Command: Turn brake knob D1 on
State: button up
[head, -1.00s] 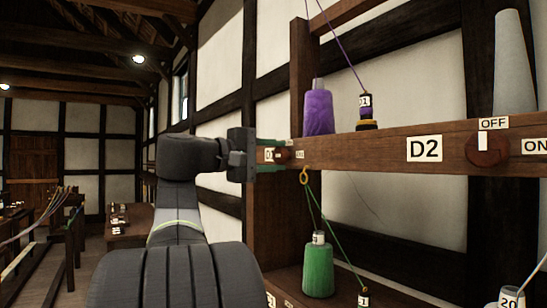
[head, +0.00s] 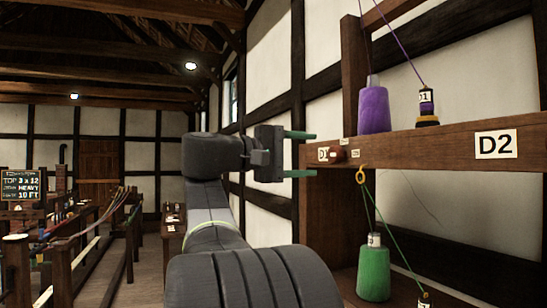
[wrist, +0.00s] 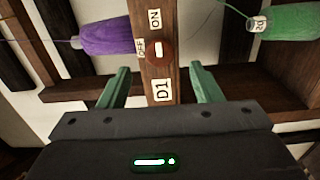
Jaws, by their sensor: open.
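Brake knob D1 (wrist: 160,51) is a round red-brown knob on the wooden rail (head: 415,148). In the wrist view its white mark lies along the rail, in line with the ON label (wrist: 155,18). The OFF label (wrist: 140,48) is to the side of the mark. The knob is small in the head view (head: 338,155), beside its D1 label (head: 323,154). My gripper (head: 315,155) is open and empty, its green fingers apart and clear of the knob, just off the rail's left end. In the wrist view the fingers straddle the rail below the knob.
A purple spool (head: 374,108) stands on the rail above. A green spool (head: 373,270) stands below, with a yellow ring (head: 362,174) under the rail. The D2 label (head: 496,144) is farther right. Open floor and benches lie to the left.

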aim_at(331, 154)
jog(key=v, duration=0.7)
jog(key=shift+a, duration=0.35)
jog(key=shift+s+d, duration=0.1)
jog(key=x, duration=1.3)
jog(key=shift+d+p, duration=0.35)
jog(key=shift+p, duration=0.05)
jog(key=shift+a, duration=0.15)
